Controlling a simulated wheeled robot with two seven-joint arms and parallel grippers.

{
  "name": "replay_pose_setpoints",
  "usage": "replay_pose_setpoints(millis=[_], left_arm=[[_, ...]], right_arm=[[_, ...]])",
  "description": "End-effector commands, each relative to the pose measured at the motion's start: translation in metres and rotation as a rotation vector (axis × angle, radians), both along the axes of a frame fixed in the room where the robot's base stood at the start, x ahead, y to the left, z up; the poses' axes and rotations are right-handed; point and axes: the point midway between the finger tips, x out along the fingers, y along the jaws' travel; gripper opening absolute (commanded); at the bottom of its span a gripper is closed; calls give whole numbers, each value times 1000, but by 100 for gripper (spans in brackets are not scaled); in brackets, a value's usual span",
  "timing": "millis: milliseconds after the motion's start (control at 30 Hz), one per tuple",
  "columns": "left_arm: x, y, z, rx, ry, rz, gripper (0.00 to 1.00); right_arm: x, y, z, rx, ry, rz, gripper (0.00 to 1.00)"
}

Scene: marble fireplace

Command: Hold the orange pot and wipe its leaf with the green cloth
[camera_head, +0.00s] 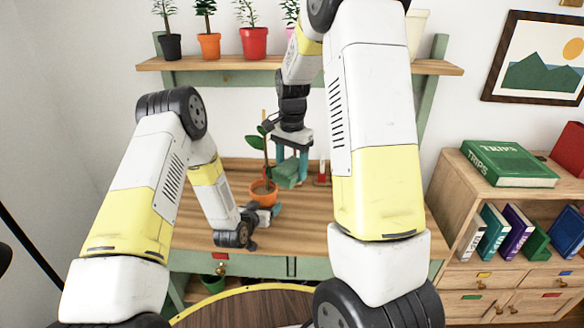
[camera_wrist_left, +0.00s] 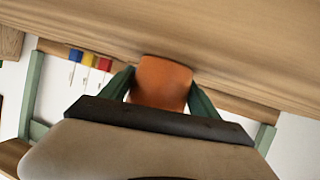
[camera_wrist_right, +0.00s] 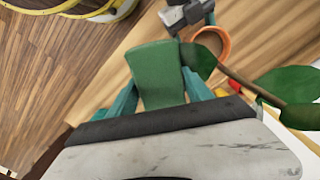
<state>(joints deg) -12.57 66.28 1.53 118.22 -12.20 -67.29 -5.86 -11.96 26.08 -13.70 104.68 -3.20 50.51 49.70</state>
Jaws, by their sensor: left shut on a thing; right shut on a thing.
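The orange pot (camera_head: 262,194) stands on the wooden workbench with a thin stem and green leaves (camera_head: 253,142). My right gripper (camera_head: 292,162) points down beside the plant, shut on the green cloth (camera_head: 286,175). In the right wrist view the cloth (camera_wrist_right: 158,75) lies close beside a leaf (camera_wrist_right: 199,60); whether they touch I cannot tell. A larger leaf (camera_wrist_right: 286,84) is at the right, near the gripper.
A shelf (camera_head: 225,63) with several potted plants is above the workbench (camera_head: 190,207). A red-handled tool (camera_head: 322,172) is right of the cloth. A bookcase (camera_head: 455,190) stands at the right. The bench's left part is clear.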

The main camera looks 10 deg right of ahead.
Motion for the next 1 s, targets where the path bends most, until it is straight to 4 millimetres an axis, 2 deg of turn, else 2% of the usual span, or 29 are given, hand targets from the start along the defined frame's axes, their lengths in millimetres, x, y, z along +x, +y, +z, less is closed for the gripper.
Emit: replay_pose_setpoints(millis=[600, 1000], left_arm=[[1, 0, 1, -1, -2, 0, 48], [1, 0, 1, -1, -2, 0, 48]], right_arm=[[-21, -18, 37, 1, -1, 0, 26], [-22, -19, 39, -1, 1, 0, 26]])
